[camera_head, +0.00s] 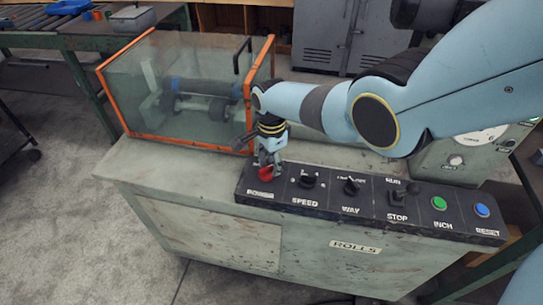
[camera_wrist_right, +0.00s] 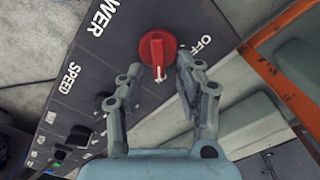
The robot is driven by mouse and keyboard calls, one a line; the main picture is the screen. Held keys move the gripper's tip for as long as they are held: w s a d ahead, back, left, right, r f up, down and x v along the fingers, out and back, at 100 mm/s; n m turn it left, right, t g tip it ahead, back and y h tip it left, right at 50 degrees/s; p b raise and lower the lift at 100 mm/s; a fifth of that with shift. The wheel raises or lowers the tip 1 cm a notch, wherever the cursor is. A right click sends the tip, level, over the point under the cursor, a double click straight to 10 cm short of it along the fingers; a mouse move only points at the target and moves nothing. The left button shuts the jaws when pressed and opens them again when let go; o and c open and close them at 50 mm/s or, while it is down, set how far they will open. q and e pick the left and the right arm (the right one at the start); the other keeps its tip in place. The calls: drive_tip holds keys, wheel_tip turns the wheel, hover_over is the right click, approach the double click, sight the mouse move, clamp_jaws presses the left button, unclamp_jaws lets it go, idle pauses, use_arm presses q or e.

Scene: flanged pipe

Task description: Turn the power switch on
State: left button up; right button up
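The red power switch (camera_head: 266,174) is at the left end of the black control panel (camera_head: 327,204), above the word POWER. In the right wrist view it is a round red knob (camera_wrist_right: 157,47) with a raised bar grip and a white mark at the bar's lower end; OFF is printed to its right. My right gripper (camera_head: 268,161) is above the switch, pointing down. In the right wrist view the right gripper (camera_wrist_right: 160,70) is open, its fingertips apart near either side of the bar's lower end. I see no contact. My left gripper is not in view.
Along the panel are the SPEED knob (camera_head: 307,180), WAY knob (camera_head: 351,187), STOP lever (camera_head: 398,199), green INCH button (camera_head: 439,203) and blue RESET button (camera_head: 482,210). An orange-framed clear guard (camera_head: 190,85) stands close behind the right gripper. Open floor lies left.

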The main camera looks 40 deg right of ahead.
sight(271, 165)
wheel_tip(271, 165, up, 12)
idle(0.7)
idle(0.4)
